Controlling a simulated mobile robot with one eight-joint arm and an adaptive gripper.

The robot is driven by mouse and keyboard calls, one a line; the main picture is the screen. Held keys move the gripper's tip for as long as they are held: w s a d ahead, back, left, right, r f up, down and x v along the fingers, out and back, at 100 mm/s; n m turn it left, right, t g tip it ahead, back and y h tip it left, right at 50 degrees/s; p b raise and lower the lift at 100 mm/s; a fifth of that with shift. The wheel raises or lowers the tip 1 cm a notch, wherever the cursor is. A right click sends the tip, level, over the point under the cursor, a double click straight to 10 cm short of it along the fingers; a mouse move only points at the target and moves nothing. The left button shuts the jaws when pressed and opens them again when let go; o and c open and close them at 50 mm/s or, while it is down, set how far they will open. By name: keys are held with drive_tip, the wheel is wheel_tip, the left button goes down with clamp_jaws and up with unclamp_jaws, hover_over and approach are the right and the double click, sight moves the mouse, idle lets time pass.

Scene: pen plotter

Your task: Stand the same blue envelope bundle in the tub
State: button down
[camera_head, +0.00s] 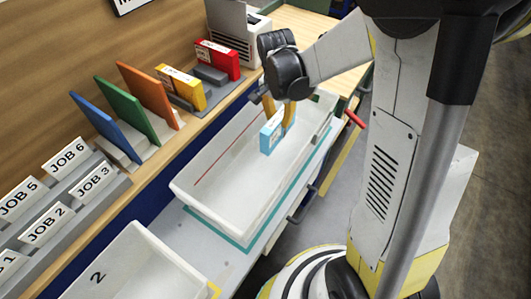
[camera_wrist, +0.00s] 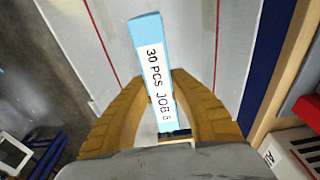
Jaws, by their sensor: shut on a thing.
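The light blue envelope bundle (camera_head: 271,134) has a white label; in the wrist view the bundle (camera_wrist: 146,30) reads "30 PCS JOB" and a digit that looks like 6. My gripper (camera_head: 279,108) is shut on it, with yellow-brown fingers on both sides, and in the wrist view the gripper (camera_wrist: 162,105) shows the same. The bundle is upright, over the inside of the long white tub (camera_head: 215,172). I cannot tell whether its lower edge touches the tub floor. A red line runs along the tub's inner wall.
A second white tub (camera_head: 140,275) marked 2 stands at the lower left. On the shelf behind are blue, green and orange dividers, a yellow box (camera_head: 183,88), a red box (camera_head: 218,60) and several job cards. A red handle (camera_head: 354,118) is near the tub's right end.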

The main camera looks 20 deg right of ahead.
sight(265, 147)
drive_tip(key=s+a+f, duration=0.1)
drive_tip(key=s+a+f+b, duration=0.1)
drive_tip(key=a, duration=0.1)
drive_tip(key=s+a+f, duration=0.1)
drive_tip(key=a+f, duration=0.1)
drive_tip(key=shift+a+b, duration=0.2)
drive_tip(key=shift+b, duration=0.2)
wheel_tip(265, 147, down, 4)
drive_tip(key=shift+b, duration=1.05)
drive_tip(key=shift+r, duration=0.15)
drive_tip(key=c, duration=1.6)
unclamp_jaws()
drive_tip(key=shift+f, duration=0.2)
drive_tip(key=o, duration=0.4)
drive_tip(key=shift+c, duration=0.2)
